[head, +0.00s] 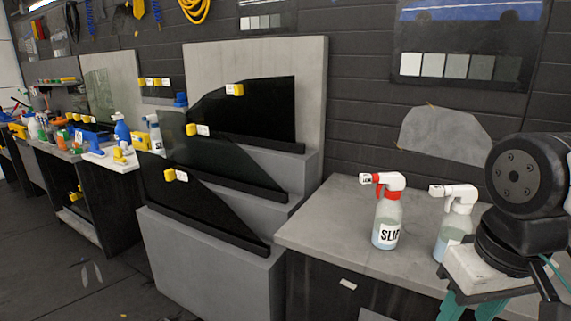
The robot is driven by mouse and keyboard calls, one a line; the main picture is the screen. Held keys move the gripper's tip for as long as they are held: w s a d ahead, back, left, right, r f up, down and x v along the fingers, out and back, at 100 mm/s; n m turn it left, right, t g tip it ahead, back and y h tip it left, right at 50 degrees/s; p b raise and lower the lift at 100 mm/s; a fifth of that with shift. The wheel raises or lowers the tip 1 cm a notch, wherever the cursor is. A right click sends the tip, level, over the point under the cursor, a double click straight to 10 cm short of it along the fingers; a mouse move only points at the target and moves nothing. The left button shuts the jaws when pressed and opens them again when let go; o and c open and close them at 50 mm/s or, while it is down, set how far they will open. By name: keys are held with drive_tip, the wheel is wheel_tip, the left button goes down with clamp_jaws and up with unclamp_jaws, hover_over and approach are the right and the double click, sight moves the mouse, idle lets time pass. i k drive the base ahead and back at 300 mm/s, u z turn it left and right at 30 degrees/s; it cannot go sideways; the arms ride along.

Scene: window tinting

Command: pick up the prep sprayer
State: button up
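Two spray bottles stand upright on the grey bench (325,222) at right. One, a red-collared sprayer (387,215) with a white head, bears a label reading "SLIP". Beside it to the right is an all-white-headed sprayer (455,222) with pale liquid; its label is partly hidden behind my arm and the small tag on its nozzle is too small to read. No label reading "prep" can be made out. My gripper (472,307) has teal fingers at the bottom right, in front of the bench and apart from both bottles. Its fingertips are cut off by the frame edge.
Stepped grey blocks (220,252) with dark film panels stand left of the bench. A cluttered side bench (70,156) with bottles and tools is farther left. A grey film template (445,137) hangs on the dark wall.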

sight(456, 224)
drive_tip(key=z, duration=0.1)
drive_tip(key=k, duration=0.35)
drive_tip(key=z, duration=0.65)
drive_tip(key=i, duration=0.4)
drive_tip(key=z, duration=2.45)
drive_tip(key=k, duration=1.1)
drive_tip(key=u, duration=0.95)
drive_tip(key=i, duration=0.5)
drive_tip(key=u, duration=0.05)
